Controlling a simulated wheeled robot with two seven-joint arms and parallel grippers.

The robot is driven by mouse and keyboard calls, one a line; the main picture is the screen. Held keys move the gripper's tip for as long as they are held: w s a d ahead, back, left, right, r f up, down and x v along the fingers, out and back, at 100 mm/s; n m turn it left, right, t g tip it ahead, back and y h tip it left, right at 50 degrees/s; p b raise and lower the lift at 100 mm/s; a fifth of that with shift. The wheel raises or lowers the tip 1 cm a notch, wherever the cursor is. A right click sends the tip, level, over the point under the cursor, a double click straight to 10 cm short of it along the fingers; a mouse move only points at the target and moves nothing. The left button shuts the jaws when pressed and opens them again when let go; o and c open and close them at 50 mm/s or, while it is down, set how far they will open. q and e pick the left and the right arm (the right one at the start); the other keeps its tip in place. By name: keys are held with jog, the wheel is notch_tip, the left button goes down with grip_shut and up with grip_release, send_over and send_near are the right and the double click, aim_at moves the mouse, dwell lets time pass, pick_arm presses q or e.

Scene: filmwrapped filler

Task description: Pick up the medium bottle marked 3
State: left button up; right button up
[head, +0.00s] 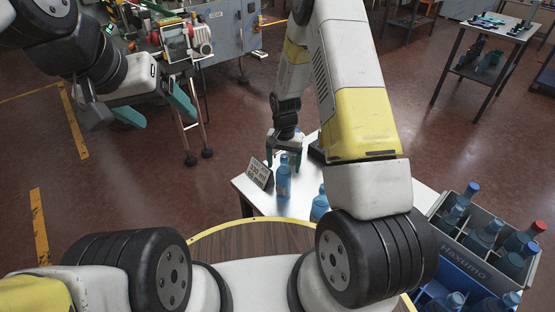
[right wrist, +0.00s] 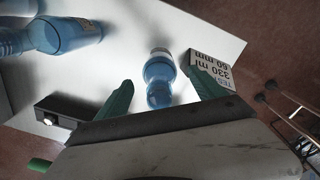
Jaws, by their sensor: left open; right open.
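A blue bottle (head: 283,184) stands upright on the white table beside a small sign; no number is readable on it. My right gripper (head: 284,158) is over this bottle, open, fingers pointing down. In the right wrist view the bottle (right wrist: 160,78) shows between the two green fingers (right wrist: 162,92), with visible gaps on both sides. A second blue bottle (head: 319,205) stands nearer my base, partly hidden by my right arm; it also shows in the right wrist view (right wrist: 68,35). My left gripper (head: 155,110) is open and empty, up at the left, away from the table.
A black box (right wrist: 62,113) lies on the white table (head: 250,196). A crate (head: 465,250) of several bottles stands at the right.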

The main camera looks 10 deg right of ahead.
jog(key=shift+f, duration=1.3)
grip_shut()
